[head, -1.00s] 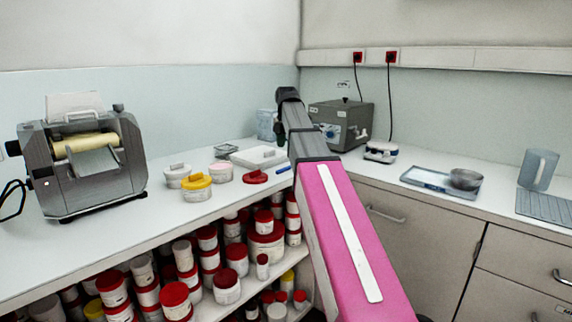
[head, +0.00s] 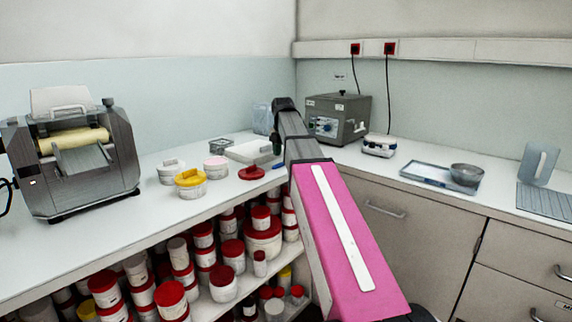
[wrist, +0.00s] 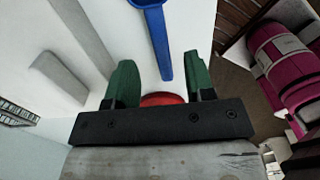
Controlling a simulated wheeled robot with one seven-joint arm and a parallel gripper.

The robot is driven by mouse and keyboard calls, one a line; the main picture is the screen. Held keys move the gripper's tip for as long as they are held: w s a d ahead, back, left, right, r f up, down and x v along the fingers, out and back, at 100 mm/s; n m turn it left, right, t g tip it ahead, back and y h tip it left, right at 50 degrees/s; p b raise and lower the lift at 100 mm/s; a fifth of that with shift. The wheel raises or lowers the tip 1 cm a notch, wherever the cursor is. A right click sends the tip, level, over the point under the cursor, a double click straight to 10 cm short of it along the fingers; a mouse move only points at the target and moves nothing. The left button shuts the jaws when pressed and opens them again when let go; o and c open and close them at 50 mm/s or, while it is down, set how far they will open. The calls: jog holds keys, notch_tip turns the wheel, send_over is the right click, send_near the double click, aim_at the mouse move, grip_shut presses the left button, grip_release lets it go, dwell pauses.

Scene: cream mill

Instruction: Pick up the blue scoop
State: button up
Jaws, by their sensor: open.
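The blue scoop (wrist: 158,38) lies on the white counter in the wrist view, its bowl cut off at the top edge and its handle pointing down between my fingers. My gripper (wrist: 163,62) is open, with one green finger on each side of the handle's line and nothing held. I cannot tell the height of the fingers above the handle. In the head view a small part of the blue scoop (head: 279,165) shows beside my arm, which hides the rest. My gripper (head: 276,142) is partly hidden there by my wrist.
A red lid (head: 252,173) lies near the scoop; it also shows behind my fingers in the wrist view (wrist: 163,99). A white lidded box (head: 248,152) and several tubs, one yellow-lidded (head: 190,178), stand to the left. A grey device (head: 338,118) stands behind.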

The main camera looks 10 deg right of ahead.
notch_tip(320, 180, down, 3)
jog(key=shift+f, duration=0.15)
grip_shut()
